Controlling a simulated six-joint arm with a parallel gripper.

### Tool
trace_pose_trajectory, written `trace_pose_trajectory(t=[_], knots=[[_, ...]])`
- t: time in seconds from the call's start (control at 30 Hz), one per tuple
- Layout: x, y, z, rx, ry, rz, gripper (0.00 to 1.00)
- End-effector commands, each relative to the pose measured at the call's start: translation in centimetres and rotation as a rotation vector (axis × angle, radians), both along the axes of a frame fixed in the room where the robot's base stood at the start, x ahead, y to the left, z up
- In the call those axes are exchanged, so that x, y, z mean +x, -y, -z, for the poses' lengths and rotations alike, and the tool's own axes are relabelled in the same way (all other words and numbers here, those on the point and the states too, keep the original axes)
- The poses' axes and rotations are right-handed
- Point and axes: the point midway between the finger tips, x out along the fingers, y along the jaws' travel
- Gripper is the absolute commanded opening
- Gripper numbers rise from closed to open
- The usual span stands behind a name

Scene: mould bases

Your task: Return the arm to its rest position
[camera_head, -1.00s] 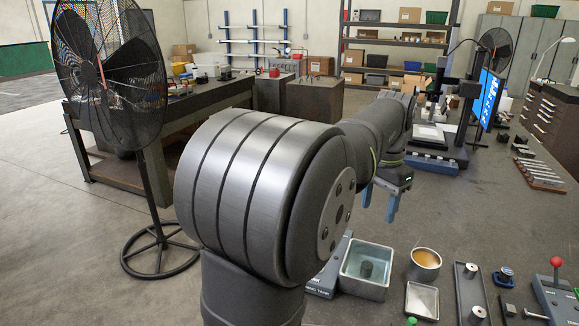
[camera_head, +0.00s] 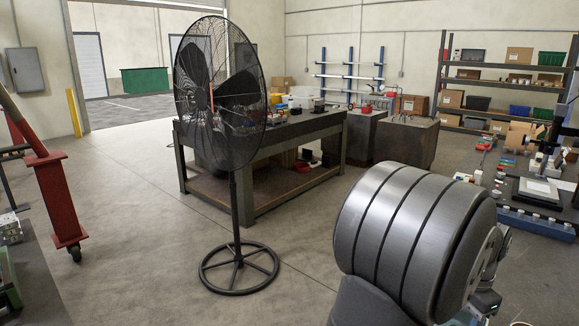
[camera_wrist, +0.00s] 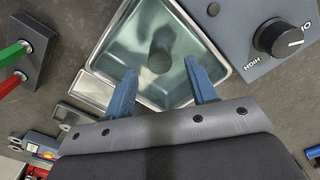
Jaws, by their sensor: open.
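My gripper (camera_wrist: 160,70) shows in the wrist view with its two blue fingers apart and nothing between them. The fingers point at a square metal tank (camera_wrist: 222,52) of clear liquid, and the fingertips overlap its near part in the picture. A dark cylinder (camera_wrist: 160,50) stands inside the tank, beyond the fingertips. I cannot tell the height of the fingers above the tank. In the head view my arm fills the lower right, and the gripper fingers are not visible there.
In the wrist view, a control box with a black knob (camera_wrist: 278,38) is right of the tank, and a small metal tray (camera_wrist: 88,90) is left. A dark block (camera_wrist: 30,45) has green and red handles. A standing fan (camera_head: 220,90) is left of my arm in the head view.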

Motion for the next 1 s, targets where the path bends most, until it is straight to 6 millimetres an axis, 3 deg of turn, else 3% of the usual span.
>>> trace_pose_trajectory(t=[0.2,0.43,0.87,1.0], knots=[[0.0,0.0,2.9,0.001,-0.001,0.0,0.52],[0.0,0.0,1.8,0.0,0.0,0.0,0.52],[0.0,0.0,2.7,0.001,-0.001,0.0,0.52],[0.0,0.1,0.2,-0.003,0.002,0.0,0.52]])
